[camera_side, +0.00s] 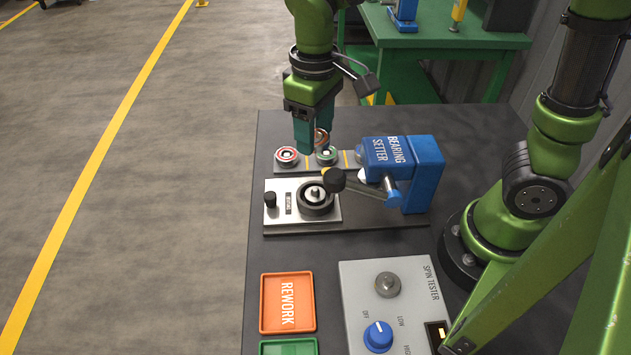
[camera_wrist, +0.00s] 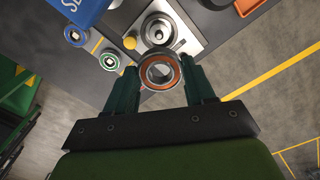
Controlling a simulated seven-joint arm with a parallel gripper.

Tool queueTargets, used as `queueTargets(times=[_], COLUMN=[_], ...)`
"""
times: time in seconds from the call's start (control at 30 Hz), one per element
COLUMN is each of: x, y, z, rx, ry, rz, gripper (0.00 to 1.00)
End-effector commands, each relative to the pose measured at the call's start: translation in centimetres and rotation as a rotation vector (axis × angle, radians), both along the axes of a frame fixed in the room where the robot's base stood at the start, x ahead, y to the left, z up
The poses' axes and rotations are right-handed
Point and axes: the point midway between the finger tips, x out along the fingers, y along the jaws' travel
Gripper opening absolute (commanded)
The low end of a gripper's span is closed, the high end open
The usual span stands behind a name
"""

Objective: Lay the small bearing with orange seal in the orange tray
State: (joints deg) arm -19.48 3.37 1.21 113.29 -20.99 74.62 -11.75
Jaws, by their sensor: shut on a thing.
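The small bearing with orange seal (camera_wrist: 160,85) is held between the two fingertips of my gripper (camera_wrist: 160,68), its ring facing the wrist camera. In the side view the bearing (camera_side: 321,137) is partly hidden by the teal fingers of my gripper (camera_side: 317,142), which is above the back row of bearings. The orange tray (camera_side: 270,304), marked REWORK, lies at the front left of the dark bench, well apart from my gripper. No object shows in it. Part of the orange tray also shows at the top of the wrist view (camera_wrist: 246,5).
A red-ringed bearing (camera_side: 286,155) and a green-ringed one (camera_side: 326,156) sit on the back strip. The spin tester (camera_side: 360,280) and a green tray (camera_side: 288,347) flank the orange tray.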

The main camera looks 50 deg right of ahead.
Motion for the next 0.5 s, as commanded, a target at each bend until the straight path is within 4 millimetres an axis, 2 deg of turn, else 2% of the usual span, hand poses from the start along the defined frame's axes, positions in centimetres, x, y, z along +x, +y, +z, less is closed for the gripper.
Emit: queueTargets(times=[0.13, 0.23, 0.4, 0.5], x=[-0.7, -2.0, -5.4, -7.4], y=[3.1, 6.8, 13.0, 15.6], z=[-1.0, -2.4, -4.7, -5.8], rx=[-0.005, -0.009, -0.009, -0.006], ry=[0.002, 0.003, 0.002, 0.002], rz=[0.119, 0.270, 0.533, 0.652], gripper=[0.20, 0.20, 0.20, 0.20])
